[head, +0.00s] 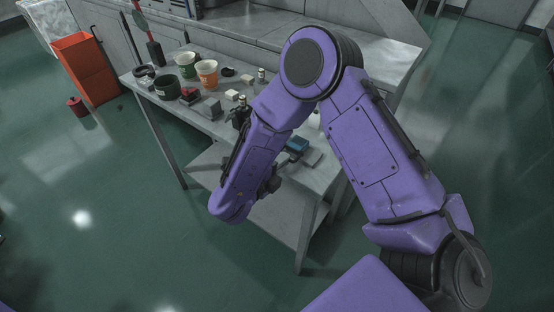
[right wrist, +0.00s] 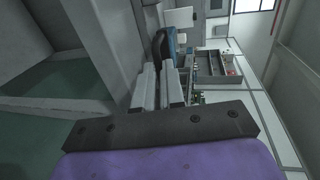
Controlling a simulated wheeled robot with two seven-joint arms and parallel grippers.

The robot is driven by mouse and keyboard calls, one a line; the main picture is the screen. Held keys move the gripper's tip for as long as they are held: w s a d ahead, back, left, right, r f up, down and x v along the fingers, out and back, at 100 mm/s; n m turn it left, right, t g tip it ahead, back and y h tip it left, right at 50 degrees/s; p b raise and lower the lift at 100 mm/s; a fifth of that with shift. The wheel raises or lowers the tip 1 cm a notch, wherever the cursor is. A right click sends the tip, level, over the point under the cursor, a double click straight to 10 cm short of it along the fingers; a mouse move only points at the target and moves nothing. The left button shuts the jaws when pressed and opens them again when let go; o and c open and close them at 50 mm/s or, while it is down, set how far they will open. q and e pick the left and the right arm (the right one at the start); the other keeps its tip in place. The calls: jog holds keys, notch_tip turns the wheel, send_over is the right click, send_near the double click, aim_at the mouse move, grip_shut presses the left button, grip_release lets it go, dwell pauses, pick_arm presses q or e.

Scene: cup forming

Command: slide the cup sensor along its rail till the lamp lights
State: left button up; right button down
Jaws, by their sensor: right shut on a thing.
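My right gripper (right wrist: 160,70) reaches forward in the right wrist view, its two pale fingers close together and shut on a small dark and blue part at their tips. This seems to be the cup sensor (right wrist: 171,42); its blue top also shows at the table's near end in the head view (head: 297,145). In the head view my purple right forearm hides much of that area, and the fingers are hard to make out. The rail and the lamp cannot be made out, so I cannot tell whether the lamp is lit. My left gripper is out of view.
The grey table (head: 222,127) holds a dark green cup (head: 167,87), an orange-and-white cup (head: 207,73), a green-and-white cup (head: 186,65) and small blocks at its far end. An orange bin (head: 86,68) and a red canister (head: 77,106) stand on the open green floor.

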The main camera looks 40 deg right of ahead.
jog(key=c, duration=1.5)
grip_release()
jog(key=b+v, duration=0.2)
jog(key=v, duration=0.8)
jog(key=shift+a, duration=0.25)
jog(key=shift+s, duration=0.1)
